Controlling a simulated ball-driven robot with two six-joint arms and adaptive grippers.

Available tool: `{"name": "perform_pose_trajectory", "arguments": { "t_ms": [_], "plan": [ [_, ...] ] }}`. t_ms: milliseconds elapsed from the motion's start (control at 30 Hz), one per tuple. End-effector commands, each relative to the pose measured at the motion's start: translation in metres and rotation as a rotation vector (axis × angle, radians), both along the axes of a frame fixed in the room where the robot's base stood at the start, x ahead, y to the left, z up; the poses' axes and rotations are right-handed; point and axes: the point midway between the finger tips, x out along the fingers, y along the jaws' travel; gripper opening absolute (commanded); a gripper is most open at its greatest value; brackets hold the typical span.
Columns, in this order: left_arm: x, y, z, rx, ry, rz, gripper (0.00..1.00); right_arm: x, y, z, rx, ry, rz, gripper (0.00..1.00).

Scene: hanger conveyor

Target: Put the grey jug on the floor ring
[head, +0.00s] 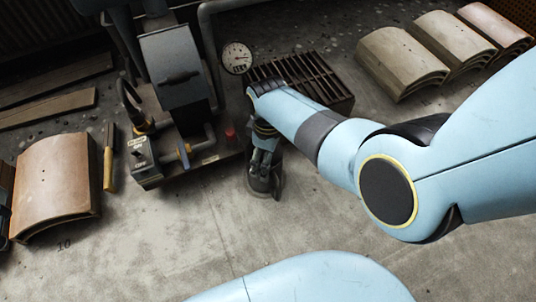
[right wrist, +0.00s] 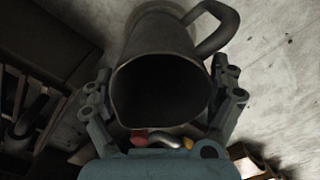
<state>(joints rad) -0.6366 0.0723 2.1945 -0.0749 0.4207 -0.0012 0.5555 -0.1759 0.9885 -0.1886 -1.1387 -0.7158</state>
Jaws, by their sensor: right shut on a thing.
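The grey jug (right wrist: 158,92) fills the middle of the right wrist view, its dark mouth towards the camera and its curved handle at the upper right. My right gripper (right wrist: 163,105) is shut around the jug, with a finger on each side. In the head view the right gripper (head: 264,160) points down, and the jug (head: 262,186) shows partly below it, largely covered by the fingers. I cannot tell whether the jug touches the floor. I cannot make out a floor ring in either view. My left gripper is not in view.
A pump-like machine (head: 176,75) with a red knob (head: 230,132) stands just left of the gripper. A round gauge (head: 237,57) and a slatted grate (head: 312,78) lie behind. Curved tiles (head: 400,62) stand at upper right, another (head: 58,182) at left.

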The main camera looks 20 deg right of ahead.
Motion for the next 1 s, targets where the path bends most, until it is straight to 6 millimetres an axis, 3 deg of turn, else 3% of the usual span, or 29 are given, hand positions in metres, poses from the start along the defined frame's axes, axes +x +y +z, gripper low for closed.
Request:
{"name": "perform_pose_trajectory", "arguments": {
  "t_ms": [400, 433, 500, 900, 1000],
  "plan": [
    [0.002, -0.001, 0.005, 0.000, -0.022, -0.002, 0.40, 0.000, 0.000, -0.003, 0.000, 0.000, 0.000, 0.36],
    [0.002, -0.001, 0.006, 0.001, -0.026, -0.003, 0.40, 0.000, 0.000, -0.003, 0.000, 0.000, 0.000, 0.92],
    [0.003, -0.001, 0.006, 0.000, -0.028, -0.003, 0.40, 0.000, 0.000, -0.003, 0.000, 0.000, 0.000, 1.00],
    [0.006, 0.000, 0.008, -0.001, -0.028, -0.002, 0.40, 0.000, 0.000, 0.001, 0.000, -0.001, 0.000, 1.00],
    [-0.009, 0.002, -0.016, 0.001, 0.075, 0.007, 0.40, 0.001, 0.000, 0.006, 0.000, -0.003, 0.000, 1.00]
  ]
}}
